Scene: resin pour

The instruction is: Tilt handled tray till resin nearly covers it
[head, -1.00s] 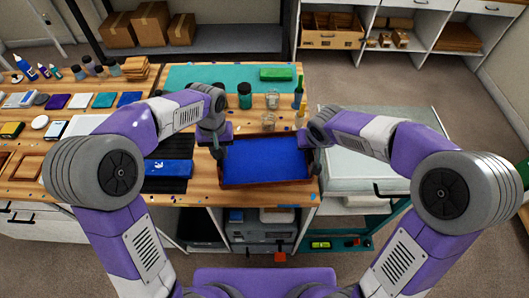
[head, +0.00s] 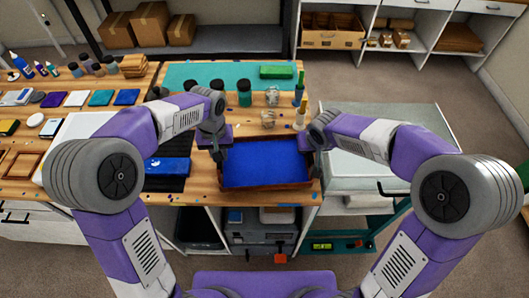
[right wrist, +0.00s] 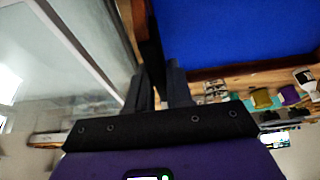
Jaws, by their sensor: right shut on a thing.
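The handled tray (head: 268,188) is a shallow wooden-rimmed tray at the front edge of the bench. Blue resin (head: 266,163) covers all of its floor that I can see in the head view. The resin (right wrist: 235,30) and the wooden rim (right wrist: 240,68) also show in the right wrist view. My right gripper (head: 312,146) is shut on the tray's right side, at its handle. My left gripper (head: 221,155) is at the tray's left side; its fingers are too small and dark to tell whether they are closed on the handle. Any tilt is slight.
Dark jars (head: 244,93), clear cups (head: 272,96) and bottles (head: 300,117) stand behind the tray. A teal mat (head: 200,76) lies further back. A pale-topped cabinet (head: 365,172) stands to the right.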

